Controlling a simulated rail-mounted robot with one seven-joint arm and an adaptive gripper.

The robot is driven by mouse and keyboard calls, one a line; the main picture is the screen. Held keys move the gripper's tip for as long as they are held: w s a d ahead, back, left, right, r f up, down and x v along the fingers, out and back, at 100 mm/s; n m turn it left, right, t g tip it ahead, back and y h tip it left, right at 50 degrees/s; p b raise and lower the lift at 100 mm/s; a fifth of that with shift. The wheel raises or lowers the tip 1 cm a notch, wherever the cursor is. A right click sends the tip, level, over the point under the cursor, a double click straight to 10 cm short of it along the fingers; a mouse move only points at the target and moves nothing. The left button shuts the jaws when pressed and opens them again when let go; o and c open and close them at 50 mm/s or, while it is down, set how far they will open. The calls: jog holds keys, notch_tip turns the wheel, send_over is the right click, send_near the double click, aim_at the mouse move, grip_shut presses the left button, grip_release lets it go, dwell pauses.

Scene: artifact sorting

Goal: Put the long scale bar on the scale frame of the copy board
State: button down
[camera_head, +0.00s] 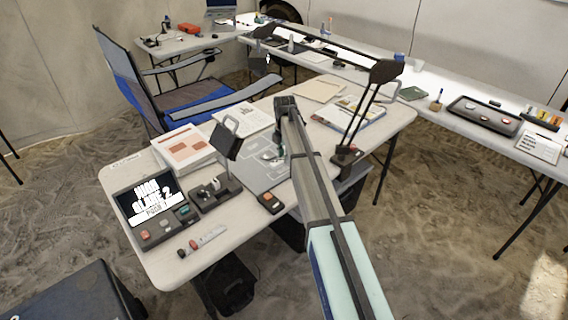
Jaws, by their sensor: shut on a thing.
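The copy board (256,178) is a flat grey panel with pale outlines, lying on the near table. My arm reaches over its right part from the lower right. My gripper (272,156) is low over the board, small and partly hidden by my arm. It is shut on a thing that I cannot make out. The scale frame cannot be told apart from the other outlines on the board. A pale, narrow strip (211,236) with red and dark pieces at its left end lies at the table's front edge. I cannot tell whether it is the long scale bar.
A black jointed lamp (364,115) stands right. Papers and a book (347,112) lie behind.

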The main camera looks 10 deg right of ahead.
aim_at(284, 169)
jog(key=shift+f+p, duration=0.3)
jog(key=shift+f, duration=1.8)
jog(key=shift+f, duration=0.1)
jog(key=c, duration=0.9)
grip_release()
notch_tip(284, 169, up, 12)
jog(key=shift+r+b, duration=0.15)
jog(key=shift+b, duration=0.9)
